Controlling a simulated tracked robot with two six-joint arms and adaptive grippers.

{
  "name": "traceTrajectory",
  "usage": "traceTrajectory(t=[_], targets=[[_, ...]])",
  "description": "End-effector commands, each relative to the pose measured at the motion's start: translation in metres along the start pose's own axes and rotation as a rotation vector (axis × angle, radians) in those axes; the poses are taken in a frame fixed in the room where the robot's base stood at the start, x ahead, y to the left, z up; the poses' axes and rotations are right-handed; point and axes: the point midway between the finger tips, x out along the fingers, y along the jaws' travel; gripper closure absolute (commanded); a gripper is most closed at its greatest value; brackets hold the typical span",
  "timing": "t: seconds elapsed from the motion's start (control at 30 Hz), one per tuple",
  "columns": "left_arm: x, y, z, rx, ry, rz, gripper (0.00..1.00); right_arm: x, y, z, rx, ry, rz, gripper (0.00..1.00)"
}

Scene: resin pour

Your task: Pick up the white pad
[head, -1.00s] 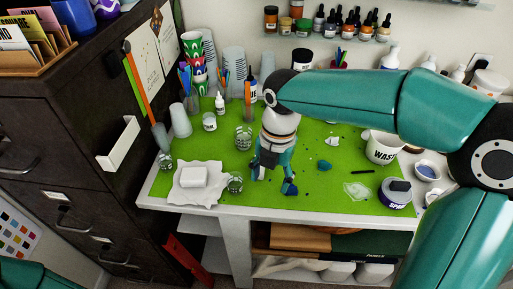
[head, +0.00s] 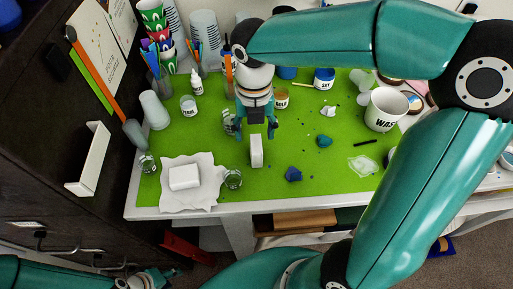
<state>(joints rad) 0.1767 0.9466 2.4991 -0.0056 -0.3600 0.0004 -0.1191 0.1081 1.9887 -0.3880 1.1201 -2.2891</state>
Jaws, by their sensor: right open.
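A small white slab (head: 256,151) stands on edge on the green mat, just below and in front of my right gripper (head: 256,133). The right gripper is open, with its fingers pointing down on either side above the slab; I cannot tell whether they touch it. A second white piece, a thicker block (head: 184,177), lies flat on a crumpled white sheet (head: 203,196) at the left front of the mat. I cannot tell for certain which of the two is the pad. My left gripper (head: 150,281) is low at the bottom left, away from the table, its jaws unclear.
A dark blue lump (head: 293,174) and a teal lump (head: 324,141) lie right of the slab. A white waste cup (head: 386,109) stands at the right. Cups and bottles crowd the back left.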

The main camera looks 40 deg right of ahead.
Motion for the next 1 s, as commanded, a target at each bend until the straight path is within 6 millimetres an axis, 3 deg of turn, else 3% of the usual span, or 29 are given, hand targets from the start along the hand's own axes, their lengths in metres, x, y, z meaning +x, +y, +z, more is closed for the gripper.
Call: traceTrajectory(t=[0.1, 0.37, 0.7, 1.0], targets=[[0.001, 0.0, 0.0, 0.0, 0.0, 0.0, 0.6, 0.02, -0.001, 0.0, 0.0, 0.002, -0.002, 0.38], [0.001, 0.0, 0.0, 0.0, 0.001, 0.0, 0.6, 0.036, -0.001, 0.0, 0.001, 0.001, -0.001, 0.38], [-0.002, 0.001, 0.0, 0.0, 0.001, 0.0, 0.6, 0.08, -0.004, 0.003, 0.001, 0.002, -0.002, 0.38], [-0.002, 0.001, 0.0, 0.0, 0.0, 0.0, 0.6, 0.084, -0.004, 0.003, 0.002, -0.001, 0.001, 0.38]])
